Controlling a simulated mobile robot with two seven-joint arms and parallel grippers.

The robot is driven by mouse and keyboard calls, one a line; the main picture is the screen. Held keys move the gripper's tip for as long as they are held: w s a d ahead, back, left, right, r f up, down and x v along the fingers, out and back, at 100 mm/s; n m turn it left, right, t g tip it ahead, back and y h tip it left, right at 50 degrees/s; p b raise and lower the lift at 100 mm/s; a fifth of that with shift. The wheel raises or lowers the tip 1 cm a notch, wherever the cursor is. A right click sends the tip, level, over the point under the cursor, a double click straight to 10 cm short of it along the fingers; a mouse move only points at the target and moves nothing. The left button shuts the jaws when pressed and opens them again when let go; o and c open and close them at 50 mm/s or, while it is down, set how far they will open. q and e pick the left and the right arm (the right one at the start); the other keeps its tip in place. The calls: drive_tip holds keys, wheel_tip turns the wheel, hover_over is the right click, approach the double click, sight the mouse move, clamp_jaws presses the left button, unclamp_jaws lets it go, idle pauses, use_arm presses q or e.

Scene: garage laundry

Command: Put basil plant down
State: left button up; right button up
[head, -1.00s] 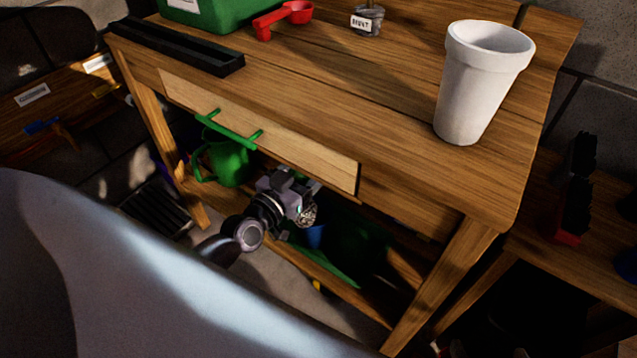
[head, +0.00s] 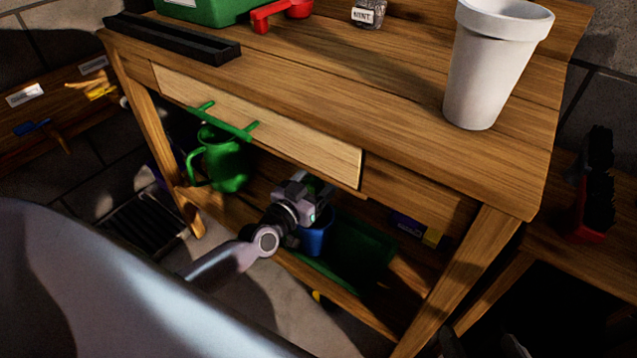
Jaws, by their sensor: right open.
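My right gripper (head: 317,196) is under the front of the wooden potting bench, below the drawer, and its jaws are open. A blue pot (head: 317,239) is just below and beside the gripper, on or over the lower level of the bench, partly hidden by my wrist. I cannot tell whether the pot touches the jaws. No basil leaves can be made out, so I cannot tell whether this pot holds the basil plant. A dark green tray (head: 365,253) lies to the right of the pot in shadow. My left gripper is not in view.
The bench top (head: 345,70) holds a white tall pot (head: 490,75), a labelled jar (head: 369,13), a red scoop (head: 280,13) and a black tray (head: 172,38). A green watering can (head: 225,163) stands below the green drawer handle (head: 221,121). Bench legs flank the lower space.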

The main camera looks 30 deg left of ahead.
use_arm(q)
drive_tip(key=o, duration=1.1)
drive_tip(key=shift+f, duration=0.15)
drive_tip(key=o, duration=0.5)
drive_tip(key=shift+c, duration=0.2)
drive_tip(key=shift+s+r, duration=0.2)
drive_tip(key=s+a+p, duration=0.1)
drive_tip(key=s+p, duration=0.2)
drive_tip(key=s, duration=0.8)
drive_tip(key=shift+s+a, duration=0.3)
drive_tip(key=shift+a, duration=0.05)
use_arm(e)
drive_tip(key=shift+s+d+r+n+h, duration=0.15)
drive_tip(key=shift+s+d+h, duration=0.1)
drive_tip(key=shift+d, duration=0.2)
drive_tip(key=shift+s+d+r+n+h, duration=0.15)
drive_tip(key=shift+d+h, duration=0.15)
drive_tip(key=shift+d, duration=0.2)
drive_tip(key=shift+s+d+n+h, duration=0.1)
drive_tip(key=shift+s+d+h, duration=0.15)
drive_tip(key=shift+d, duration=0.2)
drive_tip(key=shift+w, duration=0.1)
